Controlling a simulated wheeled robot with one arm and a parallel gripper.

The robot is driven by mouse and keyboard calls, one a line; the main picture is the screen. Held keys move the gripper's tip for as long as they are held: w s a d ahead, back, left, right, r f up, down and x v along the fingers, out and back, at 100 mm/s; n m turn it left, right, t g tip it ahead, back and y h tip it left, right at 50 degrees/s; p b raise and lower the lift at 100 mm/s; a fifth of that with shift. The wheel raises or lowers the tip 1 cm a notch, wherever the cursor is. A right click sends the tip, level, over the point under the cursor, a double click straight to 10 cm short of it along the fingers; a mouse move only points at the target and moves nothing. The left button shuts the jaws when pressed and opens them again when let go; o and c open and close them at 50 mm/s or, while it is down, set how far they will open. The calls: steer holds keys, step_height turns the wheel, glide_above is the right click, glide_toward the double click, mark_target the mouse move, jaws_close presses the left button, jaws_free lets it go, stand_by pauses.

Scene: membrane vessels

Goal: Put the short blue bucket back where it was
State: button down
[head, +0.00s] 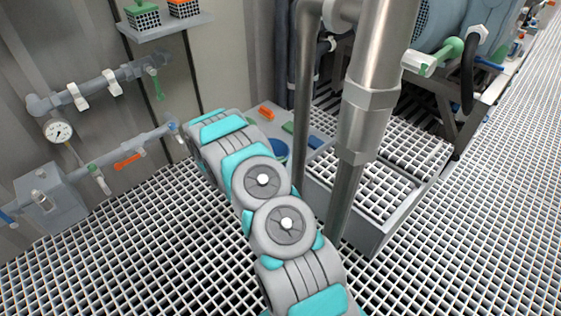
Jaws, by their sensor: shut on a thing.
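A blue rounded thing (277,150), which looks like the blue bucket, shows just past my arm on a grey surface. My arm covers most of it, so its height and whether it is held cannot be told. My grey and turquoise arm reaches from the bottom of the head view toward the upper left. My gripper is hidden from this view beyond the arm's far end.
Orange (266,112), green (288,127) and blue (315,142) small pieces lie on the grey surface (235,113). A thick vertical pipe (368,100) stands right of my arm. Wall pipes with a gauge (58,131) are at left. Grating floor (120,235) is clear.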

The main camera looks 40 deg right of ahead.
steer(key=c, duration=1)
jaws_free()
